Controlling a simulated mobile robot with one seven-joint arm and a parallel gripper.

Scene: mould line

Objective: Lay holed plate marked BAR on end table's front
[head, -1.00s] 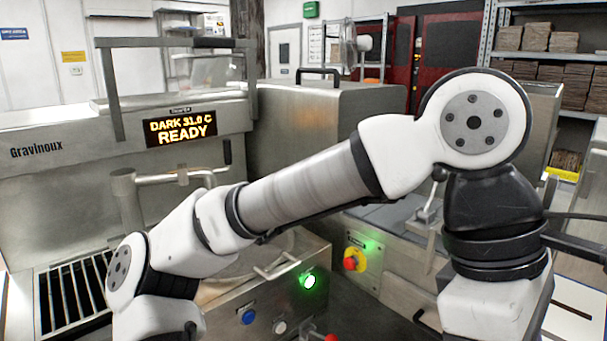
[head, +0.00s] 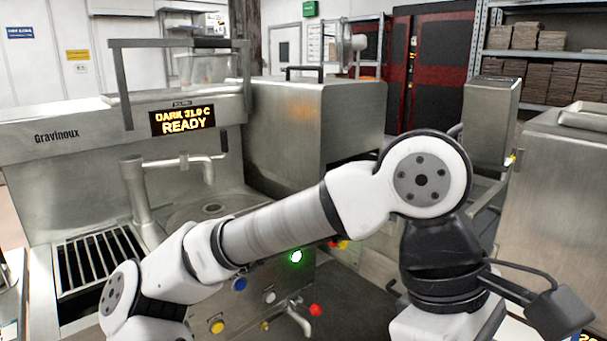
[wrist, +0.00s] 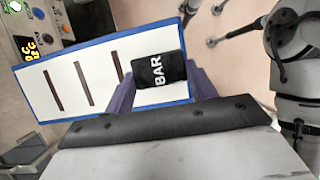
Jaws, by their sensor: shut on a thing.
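The plate is held clear above the floor. In the head view my gripper and the plate are hidden or out of frame below. I cannot make out the end table for sure in either view.
A steel machine with a READY display (head: 182,120) and a sink tap (head: 180,160) stands at left. A steel cabinet (head: 555,190) stands close at right. A control panel (wrist: 45,20) is near the plate's upper left corner. Bare floor (wrist: 230,60) shows beside the plate.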

